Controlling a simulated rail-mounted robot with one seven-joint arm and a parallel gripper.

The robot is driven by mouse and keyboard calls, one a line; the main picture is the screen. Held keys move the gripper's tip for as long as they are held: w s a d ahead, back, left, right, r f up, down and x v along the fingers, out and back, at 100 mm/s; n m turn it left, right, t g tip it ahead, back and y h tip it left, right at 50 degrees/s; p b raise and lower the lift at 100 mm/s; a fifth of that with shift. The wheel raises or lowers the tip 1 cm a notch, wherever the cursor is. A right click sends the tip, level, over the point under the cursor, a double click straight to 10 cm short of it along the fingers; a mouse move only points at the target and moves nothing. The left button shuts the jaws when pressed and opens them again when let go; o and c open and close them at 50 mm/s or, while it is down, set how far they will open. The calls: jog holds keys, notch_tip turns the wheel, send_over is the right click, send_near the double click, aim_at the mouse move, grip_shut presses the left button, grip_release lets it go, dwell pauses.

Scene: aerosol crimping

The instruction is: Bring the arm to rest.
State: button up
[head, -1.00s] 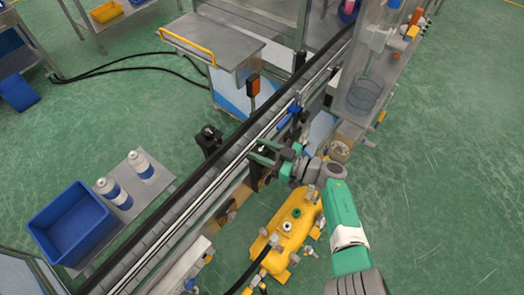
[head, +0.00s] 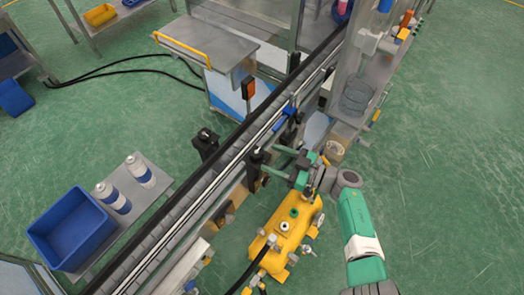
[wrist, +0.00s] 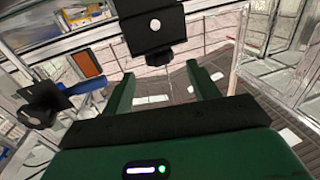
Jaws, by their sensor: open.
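My gripper (head: 275,160) is beside the near edge of the conveyor in the head view, above and behind the yellow compressor. Its green fingers point left towards the line. In the wrist view the two green fingers (wrist: 158,88) stand wide apart with nothing between them. A black sensor block (wrist: 153,27) on the line shows ahead of the fingertips there, apart from them.
The conveyor (head: 170,215) runs diagonally through the scene. A yellow compressor (head: 287,235) stands on the floor below my arm. A blue bin (head: 70,230) and two white-and-blue cans (head: 113,197) stand at left. Green floor (head: 450,180) is open on the right.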

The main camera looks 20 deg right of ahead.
jog(key=shift+v, duration=0.95)
